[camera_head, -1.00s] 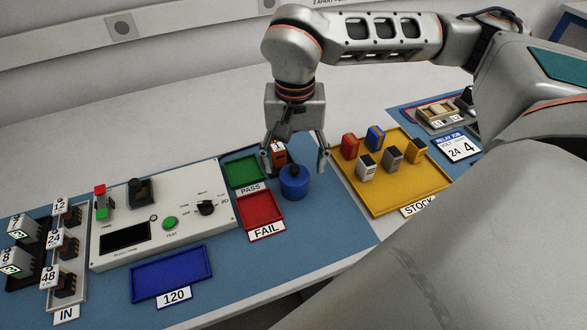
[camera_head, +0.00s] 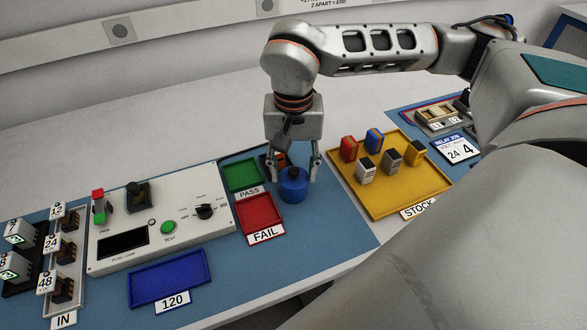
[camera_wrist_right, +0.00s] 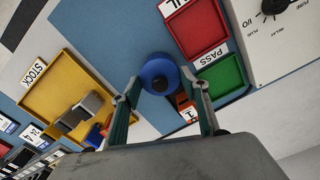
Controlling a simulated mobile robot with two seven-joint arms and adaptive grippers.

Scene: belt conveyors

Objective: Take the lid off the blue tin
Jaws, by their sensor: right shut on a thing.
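The blue tin (camera_head: 294,190) stands upright on the blue mat, right of the red FAIL tray, with its round lid (camera_head: 293,174) and small dark knob on top. The tin's round top also shows in the right wrist view (camera_wrist_right: 159,76). My right gripper (camera_head: 293,177) points down over the tin, one finger on each side, shut on the lid at its rim. In the right wrist view my right gripper (camera_wrist_right: 161,75) has its fingertips at opposite sides of the round top. The lid sits on the tin; the seam is too small to see. My left gripper is not in view.
An orange and dark block (camera_wrist_right: 184,104) stands close behind the tin, partly hidden by the gripper. The green PASS tray (camera_head: 242,176) and red FAIL tray (camera_head: 260,214) lie left. The yellow STOCK tray (camera_head: 378,211) with several blocks lies right. Mat in front is clear.

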